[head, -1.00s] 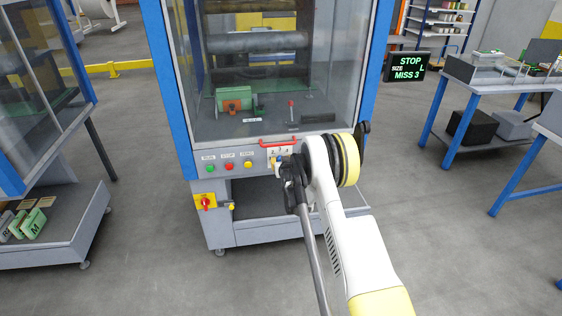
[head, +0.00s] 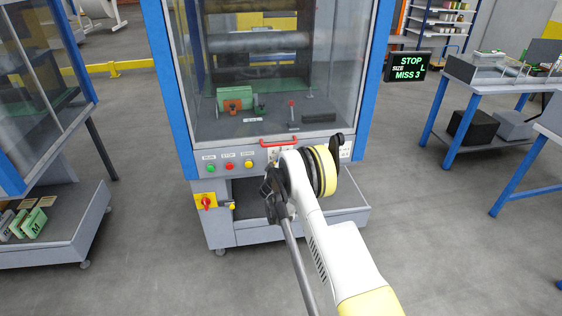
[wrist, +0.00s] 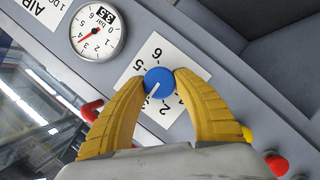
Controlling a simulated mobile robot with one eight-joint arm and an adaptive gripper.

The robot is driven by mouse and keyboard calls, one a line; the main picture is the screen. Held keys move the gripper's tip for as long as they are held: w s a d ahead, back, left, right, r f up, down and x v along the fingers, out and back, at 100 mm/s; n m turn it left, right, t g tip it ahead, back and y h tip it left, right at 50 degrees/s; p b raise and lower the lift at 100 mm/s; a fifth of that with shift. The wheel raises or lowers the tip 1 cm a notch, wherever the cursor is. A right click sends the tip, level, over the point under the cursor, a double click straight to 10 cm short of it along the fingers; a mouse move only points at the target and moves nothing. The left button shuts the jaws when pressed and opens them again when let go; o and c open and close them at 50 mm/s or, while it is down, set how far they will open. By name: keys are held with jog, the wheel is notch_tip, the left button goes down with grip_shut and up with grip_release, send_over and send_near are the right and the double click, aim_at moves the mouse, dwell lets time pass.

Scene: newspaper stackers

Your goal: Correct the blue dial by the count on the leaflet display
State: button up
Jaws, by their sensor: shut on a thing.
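The blue dial (wrist: 158,80) is a round knob on a white scale plate (wrist: 149,56) with printed numbers. Its white pointer line points to the lower left in the wrist view. My gripper (wrist: 161,83) has its two yellow fingers shut on the dial, one at each side. In the head view my own arm hides the dial and the fingertips. The leaflet display (head: 408,76) hangs at the upper right and reads STOP, SIZE L, MISS 3 in green.
A pressure gauge (wrist: 97,32) sits beside the scale plate. A red handle (head: 278,141) is just above the panel. Green, red and yellow buttons (head: 229,166) and a red switch on a yellow plate (head: 206,202) are to the left. Blue-legged tables (head: 480,115) stand at right.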

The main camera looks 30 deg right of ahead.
jog(key=shift+n+h, duration=0.8)
jog(key=shift+n, duration=0.6)
jog(key=o, duration=1.2)
jog(key=shift+c, duration=0.2)
jog(key=v, duration=1.2)
jog(key=shift+f, duration=0.25)
jog(key=shift+d, duration=0.1)
